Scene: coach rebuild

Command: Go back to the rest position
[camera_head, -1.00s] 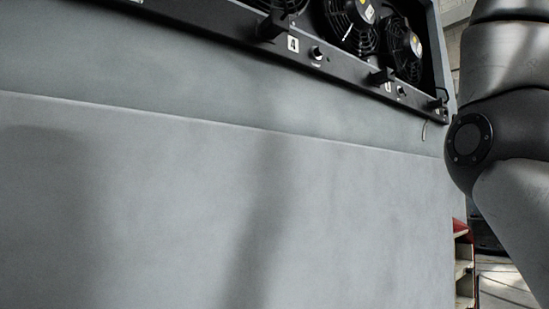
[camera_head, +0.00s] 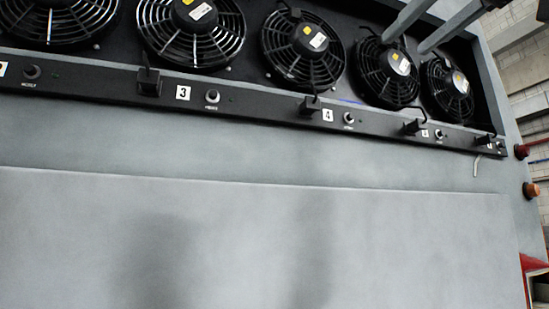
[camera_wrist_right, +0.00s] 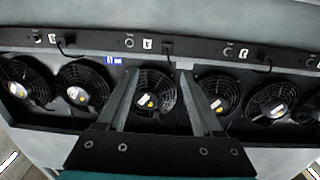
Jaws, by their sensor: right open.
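My right gripper (camera_head: 406,43) comes in at the top right of the head view. Its two grey fingers are apart, with nothing between them, in front of the row of fans. The right wrist view also shows the open fingers (camera_wrist_right: 158,72) pointing at the fan panel, with a fan (camera_wrist_right: 153,92) seen between them. I cannot tell how far the fingertips are from the panel. My left gripper is not in view.
A large grey cabinet (camera_head: 250,240) fills the head view. Several black fans (camera_head: 302,48) sit in its recess above a black strip (camera_head: 260,105) with numbered labels, knobs and plugs. Two round buttons (camera_head: 530,189) are on the right edge. A red object (camera_head: 535,263) stands lower right.

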